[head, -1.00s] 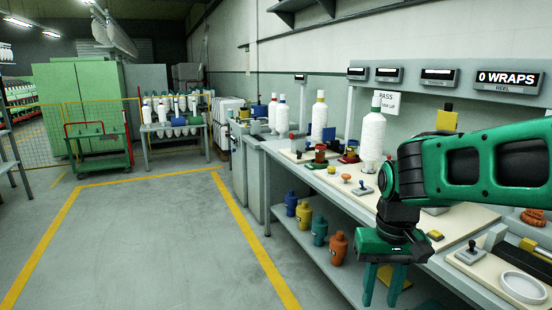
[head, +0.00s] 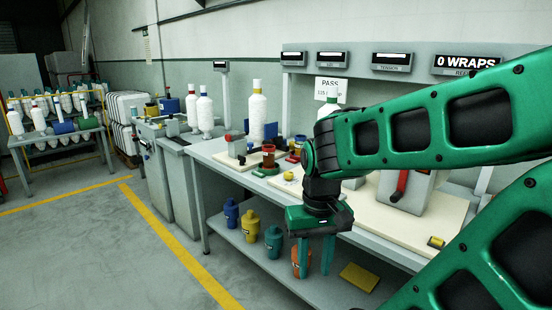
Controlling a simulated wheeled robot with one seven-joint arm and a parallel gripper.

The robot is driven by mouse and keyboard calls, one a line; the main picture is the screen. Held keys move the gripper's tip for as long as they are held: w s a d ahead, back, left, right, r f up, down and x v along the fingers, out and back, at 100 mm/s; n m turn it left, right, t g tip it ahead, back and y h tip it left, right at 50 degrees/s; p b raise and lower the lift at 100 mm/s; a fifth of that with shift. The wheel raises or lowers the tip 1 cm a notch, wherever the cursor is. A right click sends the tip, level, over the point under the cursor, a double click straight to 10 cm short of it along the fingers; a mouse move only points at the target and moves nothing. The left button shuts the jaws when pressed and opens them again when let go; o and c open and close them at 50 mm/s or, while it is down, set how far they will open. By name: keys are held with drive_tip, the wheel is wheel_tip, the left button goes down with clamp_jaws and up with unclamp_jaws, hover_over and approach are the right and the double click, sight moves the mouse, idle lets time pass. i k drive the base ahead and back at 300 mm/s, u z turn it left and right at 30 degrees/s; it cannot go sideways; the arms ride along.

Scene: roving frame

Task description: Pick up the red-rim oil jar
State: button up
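Two small jars stand on the bench top, left of my arm. One is a reddish-brown jar (head: 268,156) with a red rim on a green base. I cannot tell for certain which is the red-rim oil jar. My gripper (head: 315,271) points down in front of the bench's front edge, lower than the jars and to their right. Its two green fingers are apart with nothing between them.
The bench (head: 225,152) also carries white bobbins (head: 257,117) and a grey block with a red handle (head: 400,187). Blue, yellow, teal and orange bottles (head: 251,226) stand on the lower shelf, the orange one behind my fingers. The floor (head: 110,240) at left is clear.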

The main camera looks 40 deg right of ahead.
sight(268, 151)
drive_tip(key=z, duration=0.45)
drive_tip(key=i, duration=0.95)
drive_tip(key=z, duration=0.65)
